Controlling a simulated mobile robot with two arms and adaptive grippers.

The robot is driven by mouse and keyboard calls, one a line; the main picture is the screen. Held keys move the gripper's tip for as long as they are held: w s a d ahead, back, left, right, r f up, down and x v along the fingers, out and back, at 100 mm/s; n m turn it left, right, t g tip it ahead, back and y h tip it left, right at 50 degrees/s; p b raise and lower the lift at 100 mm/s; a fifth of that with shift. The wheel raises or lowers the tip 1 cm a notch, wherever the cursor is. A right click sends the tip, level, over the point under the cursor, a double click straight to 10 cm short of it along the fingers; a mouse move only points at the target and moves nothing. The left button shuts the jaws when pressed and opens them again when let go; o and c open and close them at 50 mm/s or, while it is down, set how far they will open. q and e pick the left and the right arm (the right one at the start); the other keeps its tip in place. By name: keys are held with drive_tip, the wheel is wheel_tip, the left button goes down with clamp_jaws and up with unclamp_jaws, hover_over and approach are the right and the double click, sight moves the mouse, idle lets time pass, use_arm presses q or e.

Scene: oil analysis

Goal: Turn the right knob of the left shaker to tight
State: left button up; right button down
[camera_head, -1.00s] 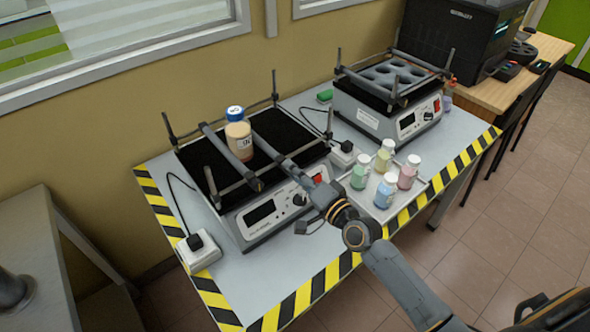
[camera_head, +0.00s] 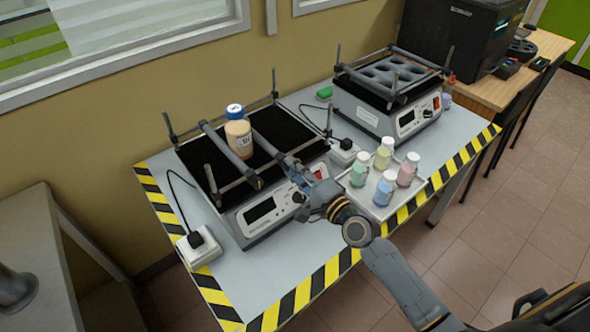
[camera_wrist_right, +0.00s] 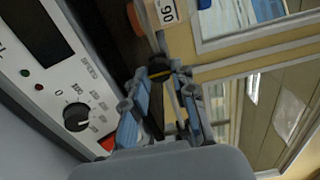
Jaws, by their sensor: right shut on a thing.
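The left shaker (camera_head: 262,225) has a black platform with grey clamp bars. A bottle with a blue cap and orange-brown contents (camera_head: 238,138) stands upright between two bars; only part of its label shows in the wrist view (camera_wrist_right: 168,12). The right knob, black with a yellow mark (camera_wrist_right: 159,68), sits at the near end of the right bar (camera_head: 268,147). My right gripper (camera_wrist_right: 160,78) has its blue-grey fingers on either side of this knob and is shut on it. In the head view, my right gripper (camera_head: 292,170) hides the knob. My left gripper is out of view.
The shaker's panel dial (camera_wrist_right: 77,117) is close beside my fingers. A tray (camera_head: 412,195) with several capped bottles stands to the right. A second shaker (camera_head: 385,118) is behind it. A power socket (camera_head: 199,250) lies at the left. The table's front left corner is bare.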

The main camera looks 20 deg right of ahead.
drive_tip(key=c, duration=1.1)
unclamp_jaws()
drive_tip(key=v, duration=1.2)
